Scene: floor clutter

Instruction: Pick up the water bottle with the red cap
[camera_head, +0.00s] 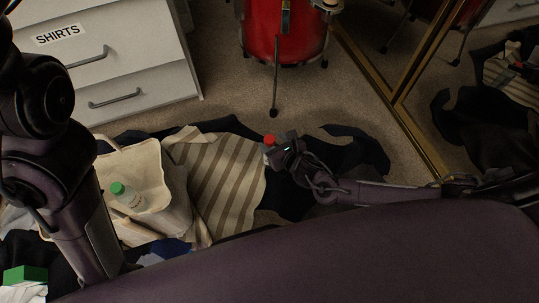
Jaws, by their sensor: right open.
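The red cap (269,140) of a water bottle shows at the tips of my right gripper (277,151), in the middle of the floor clutter. The rest of that bottle is mostly hidden by the gripper and the dark cloth. My right gripper is open, and its fingers are right beside the cap; I cannot tell whether they touch it. My left arm comes down the left side, and its gripper is not in view. Another clear bottle with a green cap (118,189) stands in a cream tote bag (176,188).
A striped cloth (222,172) and dark clothes (355,152) lie around the gripper. A white drawer unit (135,62) labelled SHIRTS stands at the back left. A red drum (283,35) stands behind, and a gold-framed mirror (392,92) is at right.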

